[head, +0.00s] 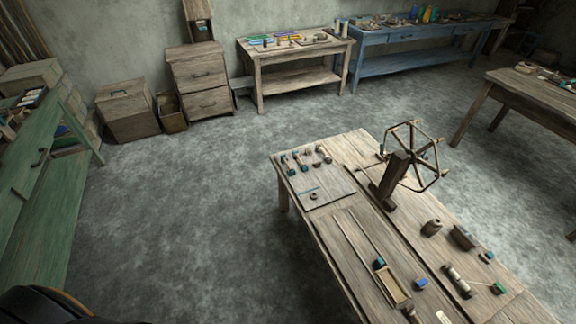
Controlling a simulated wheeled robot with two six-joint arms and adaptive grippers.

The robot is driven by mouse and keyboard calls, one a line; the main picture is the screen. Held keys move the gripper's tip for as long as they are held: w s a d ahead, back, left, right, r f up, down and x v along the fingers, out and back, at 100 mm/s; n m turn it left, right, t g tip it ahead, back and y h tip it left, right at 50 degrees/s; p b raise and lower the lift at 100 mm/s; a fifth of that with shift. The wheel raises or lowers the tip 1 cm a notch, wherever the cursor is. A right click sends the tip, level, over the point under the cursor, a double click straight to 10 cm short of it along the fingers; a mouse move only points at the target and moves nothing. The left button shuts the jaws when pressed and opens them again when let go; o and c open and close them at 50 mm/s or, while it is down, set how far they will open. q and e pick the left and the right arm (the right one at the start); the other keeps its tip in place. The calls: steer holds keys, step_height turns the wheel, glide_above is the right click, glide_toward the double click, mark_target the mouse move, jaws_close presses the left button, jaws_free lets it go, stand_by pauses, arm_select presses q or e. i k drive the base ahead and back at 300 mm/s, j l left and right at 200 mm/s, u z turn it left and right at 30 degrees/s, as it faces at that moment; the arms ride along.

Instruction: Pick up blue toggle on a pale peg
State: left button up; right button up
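A wooden table (345,141) stands in the lower right of the head view. At its far left corner a flat board carries a row of small pegs or spools (305,160) in dark, teal and pale tones. I cannot tell for sure which piece is the blue toggle on a pale peg. Small blue pieces also lie nearer on the table: a blue block (421,283) and a blue-ended piece (379,263) by a narrow wooden tray. Neither of my grippers is in view.
A wheel-shaped winder (413,157) stands upright on the table, with a small pot (431,228) and a dark boat-shaped piece (463,238) nearby. A green bench (45,200) is at the left. A drawer cabinet (199,80) stands by the wall. Grey floor between is clear.

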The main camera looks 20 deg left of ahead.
mark_target(421, 283)
steer(key=z, duration=1.25)
